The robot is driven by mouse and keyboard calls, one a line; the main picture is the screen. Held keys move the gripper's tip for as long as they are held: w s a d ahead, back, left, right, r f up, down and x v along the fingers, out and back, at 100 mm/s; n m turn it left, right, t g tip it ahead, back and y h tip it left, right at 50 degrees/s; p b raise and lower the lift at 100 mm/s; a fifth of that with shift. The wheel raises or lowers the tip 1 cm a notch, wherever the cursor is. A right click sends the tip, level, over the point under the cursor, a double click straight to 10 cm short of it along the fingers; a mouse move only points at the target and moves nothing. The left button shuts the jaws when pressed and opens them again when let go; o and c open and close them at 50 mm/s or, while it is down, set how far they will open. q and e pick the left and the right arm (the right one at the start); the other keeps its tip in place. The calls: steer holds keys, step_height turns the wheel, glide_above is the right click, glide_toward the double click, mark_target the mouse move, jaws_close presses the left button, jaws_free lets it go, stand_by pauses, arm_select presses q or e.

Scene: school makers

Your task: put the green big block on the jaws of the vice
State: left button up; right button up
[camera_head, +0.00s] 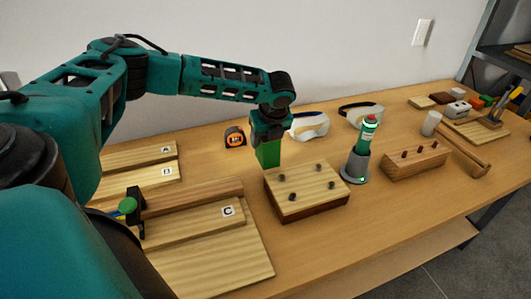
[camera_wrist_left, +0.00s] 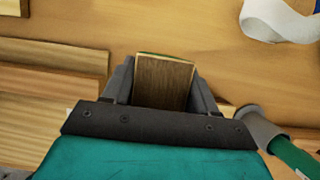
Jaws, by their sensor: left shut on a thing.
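The green big block (camera_head: 268,153) is upright below my left gripper (camera_head: 268,138), whose jaws are shut on it. In the left wrist view the block (camera_wrist_left: 163,82) shows a brown wood-like face with a thin green edge, between the two fingers of the gripper (camera_wrist_left: 163,88). In the head view the block is just behind and left of a thick wooden block with several dark pegs (camera_head: 318,183). I cannot tell for sure which thing is the vice. A black clamp-like part with a green knob (camera_head: 128,206) stands at the left, partly hidden by my arm. My right gripper is not in view.
An orange tape measure (camera_head: 235,137) and safety goggles (camera_head: 310,125) lie behind. A green tube in a grey cone holder (camera_head: 355,165) and a pegged wooden block (camera_head: 415,162) stand to the right. Wooden boards lie at the left. The front right of the table (camera_head: 390,215) is clear.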

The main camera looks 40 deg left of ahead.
arm_select(q)
steer(key=shift+f, duration=2.85)
steer(key=shift+f, duration=0.1)
steer(key=o, duration=1.1)
steer(key=shift+o, duration=0.2)
